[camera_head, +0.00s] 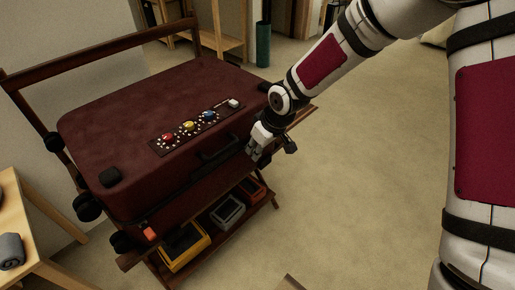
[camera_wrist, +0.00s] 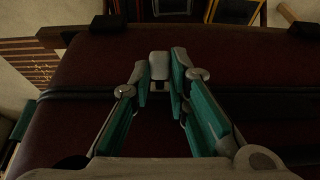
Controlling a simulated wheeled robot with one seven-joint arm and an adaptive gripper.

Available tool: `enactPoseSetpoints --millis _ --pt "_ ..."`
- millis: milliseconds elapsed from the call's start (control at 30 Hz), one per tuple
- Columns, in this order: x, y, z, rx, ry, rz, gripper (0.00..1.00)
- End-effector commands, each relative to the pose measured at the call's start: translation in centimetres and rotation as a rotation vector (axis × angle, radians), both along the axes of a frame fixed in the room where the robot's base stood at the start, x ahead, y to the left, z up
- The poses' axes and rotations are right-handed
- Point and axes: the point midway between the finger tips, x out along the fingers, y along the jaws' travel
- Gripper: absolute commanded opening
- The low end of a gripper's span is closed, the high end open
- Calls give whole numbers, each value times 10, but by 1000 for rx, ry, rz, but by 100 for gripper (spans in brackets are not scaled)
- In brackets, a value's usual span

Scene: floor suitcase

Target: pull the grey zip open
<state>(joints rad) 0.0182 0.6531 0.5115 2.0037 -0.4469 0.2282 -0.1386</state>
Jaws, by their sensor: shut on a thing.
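The dark red suitcase (camera_head: 130,95) lies flat on a wooden rack, its lid down. My gripper (camera_head: 258,152) is at the suitcase's front side, near the right corner. In the wrist view my gripper (camera_wrist: 160,78) has its fingertips on both sides of the grey zip pull (camera_wrist: 159,65) and is shut on it. The dark zip seam (camera_wrist: 75,94) runs across the suitcase side there. The grey pull is hidden behind my gripper in the head view. A small orange-red tab (camera_head: 149,233) shows at the front left end of the suitcase.
A dark handle (camera_head: 218,148) sticks out from the suitcase front, left of my gripper. A strip with coloured knobs (camera_head: 196,127) lies on the lid. Yellow (camera_head: 184,247) and grey (camera_head: 228,212) bins stand on the lower shelf. The floor at right is clear.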

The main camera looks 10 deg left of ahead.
Motion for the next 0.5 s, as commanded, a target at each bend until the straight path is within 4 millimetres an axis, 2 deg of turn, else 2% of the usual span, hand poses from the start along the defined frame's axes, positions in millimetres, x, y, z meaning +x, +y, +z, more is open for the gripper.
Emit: enactPoseSetpoints --millis 167,267,500 --pt "12 -9 2 0 0 -4 0" --pt "29 -22 3 2 1 -7 0" --pt "83 -64 2 3 -1 -6 0"
